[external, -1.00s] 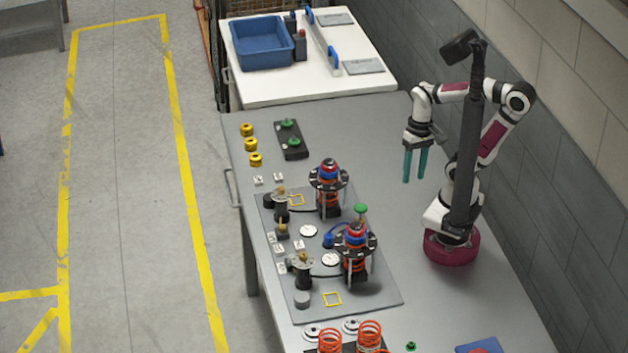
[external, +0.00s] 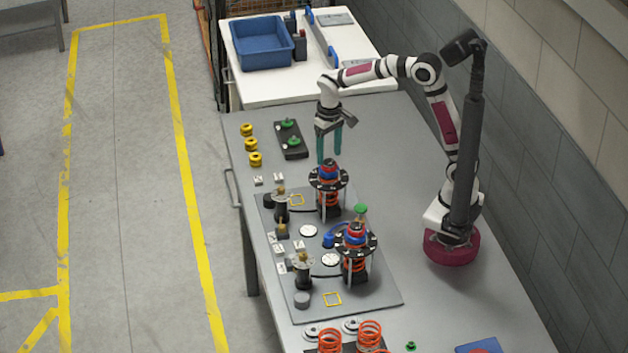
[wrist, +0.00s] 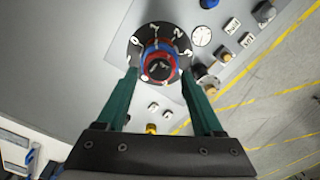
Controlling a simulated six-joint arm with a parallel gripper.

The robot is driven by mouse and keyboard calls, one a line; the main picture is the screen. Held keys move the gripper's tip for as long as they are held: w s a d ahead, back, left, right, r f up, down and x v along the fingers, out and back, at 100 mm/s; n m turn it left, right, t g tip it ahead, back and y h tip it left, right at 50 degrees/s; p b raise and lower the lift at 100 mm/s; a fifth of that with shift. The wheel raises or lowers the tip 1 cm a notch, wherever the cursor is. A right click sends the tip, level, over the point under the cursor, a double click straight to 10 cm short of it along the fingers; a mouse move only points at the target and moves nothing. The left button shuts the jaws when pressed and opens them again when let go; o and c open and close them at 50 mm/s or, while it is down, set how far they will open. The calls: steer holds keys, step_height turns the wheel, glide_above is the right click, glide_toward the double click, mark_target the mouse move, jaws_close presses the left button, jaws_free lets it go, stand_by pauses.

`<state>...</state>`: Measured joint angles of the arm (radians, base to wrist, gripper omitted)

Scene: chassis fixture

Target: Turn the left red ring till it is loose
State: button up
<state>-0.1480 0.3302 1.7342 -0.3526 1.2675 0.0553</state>
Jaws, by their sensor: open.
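Two spring towers with black numbered discs stand on a grey plate. The left one, farther back, carries a red ring (external: 328,176) with blue parts on its black disc (external: 316,181). My gripper (external: 330,156) is open and points down just above this tower. In the wrist view, the red ring (wrist: 160,79) and a blue ring (wrist: 150,49) lie between the two teal fingertips (wrist: 159,73), seen from above. The fingers look apart from the ring; their exact height over it is hard to tell. The right tower (external: 356,241) has its own red and blue rings.
The grey plate (external: 375,296) also holds valve posts, gauges and small white labelled blocks. Yellow rings (external: 251,144) and a black block with green knobs (external: 291,146) are at the back left. A blue bin (external: 262,45) stands on the white table. The table's right side is clear.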

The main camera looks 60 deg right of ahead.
steer(key=shift+f, duration=1.3)
